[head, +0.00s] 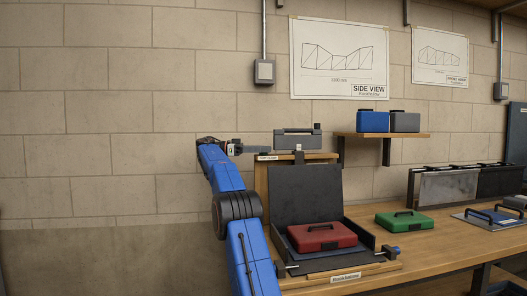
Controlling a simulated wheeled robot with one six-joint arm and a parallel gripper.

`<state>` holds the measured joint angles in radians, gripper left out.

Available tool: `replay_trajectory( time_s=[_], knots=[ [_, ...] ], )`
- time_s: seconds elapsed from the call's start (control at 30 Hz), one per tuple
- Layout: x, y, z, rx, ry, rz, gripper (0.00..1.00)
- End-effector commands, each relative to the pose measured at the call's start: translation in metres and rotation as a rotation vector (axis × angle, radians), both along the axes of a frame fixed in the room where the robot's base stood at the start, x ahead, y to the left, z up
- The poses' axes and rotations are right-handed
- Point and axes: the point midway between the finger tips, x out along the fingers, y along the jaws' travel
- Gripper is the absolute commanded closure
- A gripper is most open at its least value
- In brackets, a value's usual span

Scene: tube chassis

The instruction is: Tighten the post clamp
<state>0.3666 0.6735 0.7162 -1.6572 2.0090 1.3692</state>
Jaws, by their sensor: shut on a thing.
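The post clamp (298,151) is a small pale and dark fitting on a post at the top of a wooden board. A grey block with a handle (297,139) sits just above the clamp. My gripper (268,150) comes in level from the left, at the end of my blue arm. It is shut at the left side of the clamp. The fingertips are small and dark here, and the exact part between them is hard to make out.
Below the board, an open dark case (305,195) holds a red box (322,236) on the wooden bench (440,250). A green box (404,220) lies to its right. A shelf (400,135) carries blue and grey boxes. The wall left of my arm is clear.

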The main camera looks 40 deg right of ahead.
Motion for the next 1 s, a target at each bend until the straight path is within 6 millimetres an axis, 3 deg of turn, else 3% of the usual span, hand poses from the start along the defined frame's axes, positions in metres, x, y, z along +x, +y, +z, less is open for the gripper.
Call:
replay_trajectory(
  time_s=[0.4, 0.43, 0.5, 1.0],
  knots=[
    [0.0003, -0.0011, 0.0019, -0.004, 0.0, 0.001, 0.94],
    [0.0002, -0.0012, 0.0019, -0.004, 0.0, 0.001, 0.65],
    [0.0001, -0.0011, 0.0017, -0.004, 0.0, 0.0, 0.53],
    [-0.0008, -0.0019, 0.0007, -0.001, 0.0, -0.002, 0.53]
  ],
)
